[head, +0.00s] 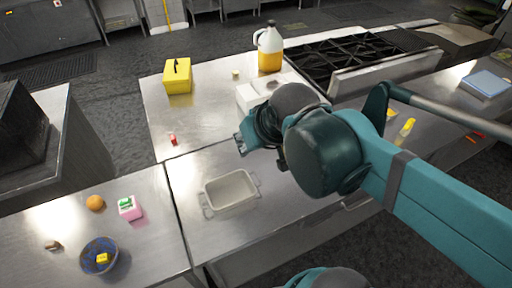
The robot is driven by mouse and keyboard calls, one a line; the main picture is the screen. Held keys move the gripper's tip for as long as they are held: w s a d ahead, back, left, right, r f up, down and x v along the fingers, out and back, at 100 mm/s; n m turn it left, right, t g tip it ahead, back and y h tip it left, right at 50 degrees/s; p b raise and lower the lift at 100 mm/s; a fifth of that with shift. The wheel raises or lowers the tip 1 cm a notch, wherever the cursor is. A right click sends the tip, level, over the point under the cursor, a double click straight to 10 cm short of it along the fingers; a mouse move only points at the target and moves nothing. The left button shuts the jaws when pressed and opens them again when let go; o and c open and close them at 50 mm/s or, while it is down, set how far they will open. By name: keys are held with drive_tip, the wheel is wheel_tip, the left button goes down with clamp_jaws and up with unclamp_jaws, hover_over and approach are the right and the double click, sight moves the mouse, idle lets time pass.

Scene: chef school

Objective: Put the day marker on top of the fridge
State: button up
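I cannot tell for certain which object is the day marker. A small red item (173,140) stands on the steel counter left of my gripper, and thin red-orange items (473,137) lie on the counter at the far right; both are too small to identify. No object is clearly recognisable as the fridge. My gripper (243,144) is above the counter, between the white tray and a white box. Its fingers are small and partly hidden by my arm, so its opening is unclear. I see nothing held in it.
A white handled tray (207,191) sits below my gripper; a white box (245,96) is behind it. A yellow box (178,82), jug (269,58) and stove (385,72) stand farther back. A blue bowl (84,262), orange (95,203) and pink box (132,212) are front left.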

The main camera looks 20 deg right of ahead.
drive_tip(key=shift+s+d+f, duration=0.15)
drive_tip(key=shift+s+f, duration=0.1)
drive_tip(key=shift+s, duration=0.2)
drive_tip(key=shift+s+d+f, duration=0.1)
drive_tip(key=shift+s+f, duration=0.1)
drive_tip(key=shift+s, duration=0.25)
